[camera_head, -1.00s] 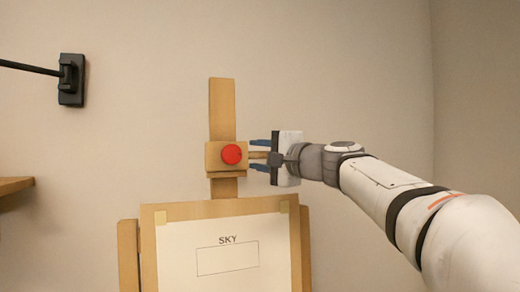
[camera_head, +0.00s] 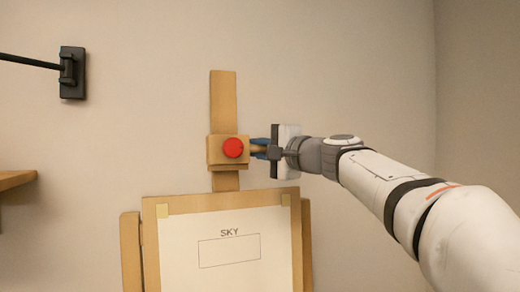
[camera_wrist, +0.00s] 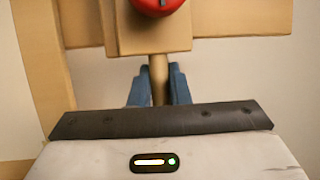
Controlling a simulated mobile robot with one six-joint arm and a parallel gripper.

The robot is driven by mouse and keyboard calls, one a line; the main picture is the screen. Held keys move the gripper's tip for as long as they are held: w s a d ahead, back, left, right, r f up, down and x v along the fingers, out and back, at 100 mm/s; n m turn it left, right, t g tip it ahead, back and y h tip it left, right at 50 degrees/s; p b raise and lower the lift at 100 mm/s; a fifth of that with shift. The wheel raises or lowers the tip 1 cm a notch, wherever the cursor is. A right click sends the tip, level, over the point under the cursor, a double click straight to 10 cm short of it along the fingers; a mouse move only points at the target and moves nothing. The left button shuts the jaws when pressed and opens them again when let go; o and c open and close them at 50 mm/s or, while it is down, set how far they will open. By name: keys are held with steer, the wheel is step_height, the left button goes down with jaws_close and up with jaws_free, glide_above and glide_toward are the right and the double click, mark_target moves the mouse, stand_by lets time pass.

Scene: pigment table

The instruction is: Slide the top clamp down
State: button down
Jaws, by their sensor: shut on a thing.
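The top clamp (camera_head: 215,150) is a wooden block with a red knob (camera_head: 233,148). It sits on the upright wooden mast of the easel (camera_head: 223,100), above the board (camera_head: 175,205) and apart from its top edge. A short wooden handle sticks out from the clamp's right side. My gripper (camera_head: 260,148) is shut on this handle, right of the block. In the wrist view the clamp block (camera_wrist: 125,42) is ahead, with the handle (camera_wrist: 158,80) between the two blue fingers (camera_wrist: 158,92). The knob's top is cut off there.
A white sheet (camera_head: 225,220) marked SKY is on the board. A bare stretch of mast shows between clamp and board. A black wall bracket (camera_head: 73,72) is at upper left, and a wooden shelf edge (camera_head: 15,180) is at left.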

step_height(320, 180, down, 6)
steer(key=b, duration=0.7)
steer(key=shift+s+d+b, duration=0.15)
steer(key=shift+s+b, duration=0.1)
steer(key=shift+b, duration=0.1)
steer(key=c, duration=1.4)
jaws_free()
steer(key=b+v, duration=0.2)
steer(key=v, duration=0.6)
steer(key=shift+b, duration=0.35)
